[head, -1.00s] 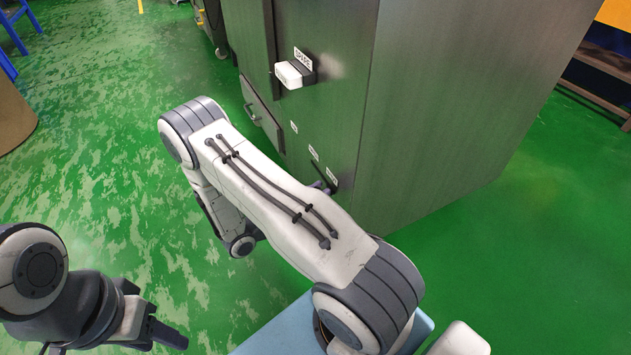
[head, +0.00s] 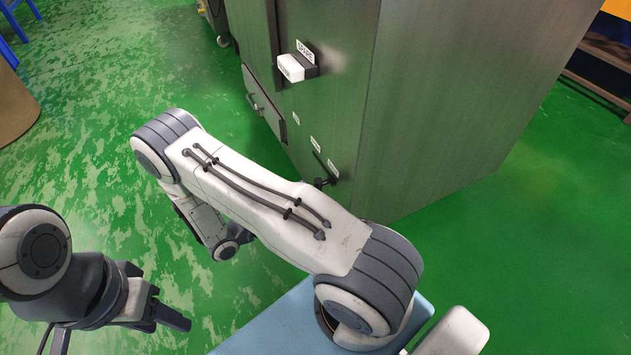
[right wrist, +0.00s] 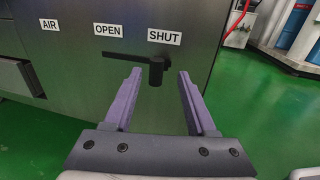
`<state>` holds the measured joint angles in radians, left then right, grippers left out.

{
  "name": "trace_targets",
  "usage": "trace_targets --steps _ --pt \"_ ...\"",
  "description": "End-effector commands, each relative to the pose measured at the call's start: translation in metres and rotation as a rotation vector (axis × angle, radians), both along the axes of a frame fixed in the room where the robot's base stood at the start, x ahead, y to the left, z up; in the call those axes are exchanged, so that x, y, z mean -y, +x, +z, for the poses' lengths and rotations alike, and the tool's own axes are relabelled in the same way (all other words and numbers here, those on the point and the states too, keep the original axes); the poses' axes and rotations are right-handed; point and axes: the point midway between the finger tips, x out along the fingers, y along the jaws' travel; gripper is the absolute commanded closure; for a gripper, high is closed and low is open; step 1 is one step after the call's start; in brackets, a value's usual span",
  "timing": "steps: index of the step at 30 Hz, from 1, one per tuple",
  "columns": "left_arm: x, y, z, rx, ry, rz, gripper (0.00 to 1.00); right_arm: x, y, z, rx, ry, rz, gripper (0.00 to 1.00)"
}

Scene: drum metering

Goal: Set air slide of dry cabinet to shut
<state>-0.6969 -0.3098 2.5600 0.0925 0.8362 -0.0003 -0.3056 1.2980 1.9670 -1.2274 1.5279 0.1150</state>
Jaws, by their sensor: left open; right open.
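The dry cabinet (head: 445,110) is a grey metal box at the upper middle of the head view. Its air slide is a dark knob (head: 325,182) low on the front, also in the right wrist view (right wrist: 156,71). There the knob stands at the right end of a dark slot (right wrist: 122,55), under the SHUT label (right wrist: 164,37); the OPEN label (right wrist: 108,30) is to the left. My right gripper (right wrist: 160,73) is open, its purple fingers apart on either side of the knob's line; contact cannot be told. My left gripper (head: 172,312) is open and away from the cabinet.
A white block handle (head: 292,68) with a label sticks out higher on the cabinet. A drawer or hatch with a handle (head: 256,102) is left of the slide. A brown drum (head: 14,105) stands at the far left. Green floor (head: 110,140) is clear between.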

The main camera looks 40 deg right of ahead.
Motion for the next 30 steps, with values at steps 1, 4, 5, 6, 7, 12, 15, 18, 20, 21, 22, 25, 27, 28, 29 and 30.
trace_targets --steps 1,4,5,6,7,12,15,18,20,21,22,25,27,28,29,30 --pt "0.0 0.0 0.008 0.0 0.0 0.0 0.5 -0.011 0.002 0.004 0.001 0.0 0.005 0.43" --pt "0.0 0.0 0.013 0.0 0.0 0.0 0.5 -0.028 0.001 0.002 0.0 0.001 0.004 0.43" --pt "0.0 0.0 0.014 0.0 0.0 0.0 0.5 -0.033 0.001 0.002 0.0 0.0 0.003 0.43" --pt "0.0 0.0 0.015 0.0 0.0 0.0 0.5 -0.037 0.002 0.002 0.001 0.001 0.002 0.43" --pt "0.0 0.0 0.016 0.0 0.0 0.0 0.5 -0.041 0.002 0.001 0.001 0.001 0.001 0.43" --pt "0.0 0.0 0.017 0.0 0.0 0.0 0.5 -0.05 0.001 0.0 -0.001 0.0 -0.002 0.43" --pt "0.0 0.0 0.017 0.0 0.0 0.0 0.5 -0.05 0.001 -0.001 -0.001 0.0 -0.003 0.43" --pt "0.0 0.0 0.017 0.0 0.0 0.0 0.5 -0.05 0.001 -0.001 -0.001 0.0 -0.003 0.43" --pt "0.0 0.0 0.017 0.0 0.0 0.0 0.5 -0.05 0.001 -0.001 -0.001 0.0 -0.003 0.43" --pt "0.0 0.0 0.017 0.0 0.0 0.0 0.5 -0.05 0.001 -0.001 -0.001 0.0 -0.002 0.43" --pt "0.0 0.0 0.017 0.0 0.0 0.0 0.5 -0.05 0.001 -0.001 -0.001 0.0 -0.002 0.43" --pt "0.0 0.0 0.017 0.0 0.0 0.0 0.5 -0.05 0.001 0.0 -0.001 0.0 -0.002 0.43" --pt "0.0 0.0 0.017 0.0 0.0 0.0 0.5 -0.05 0.001 0.0 0.0 0.001 -0.003 0.43" --pt "0.0 0.0 0.018 0.0 0.0 0.0 0.5 -0.05 0.001 0.002 0.003 0.004 -0.005 0.43" --pt "0.0 0.0 0.018 0.0 0.0 0.0 0.5 -0.051 0.001 0.004 0.008 0.01 -0.009 0.43" --pt "0.0 0.0 0.02 0.0 0.0 0.0 0.5 -0.054 0.001 0.01 0.019 0.021 -0.018 0.43"
